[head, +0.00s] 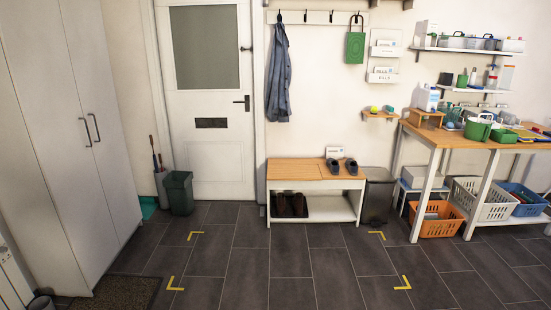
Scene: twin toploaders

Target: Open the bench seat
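The bench (317,171) stands against the far wall, right of the white door. It has a wooden seat top over a white frame, and the seat lies flat and shut. A pair of dark grey shoes (342,166) sits on the seat's right part, with a small white labelled card or box (334,152) behind them. Neither of my grippers is in the head view.
A green bin (179,192) stands left of the bench and a dark bin (378,196) touches or nearly touches its right side. A wooden workbench (455,139) with baskets below is at right. Tiled floor in front is clear, with yellow corner marks (402,283).

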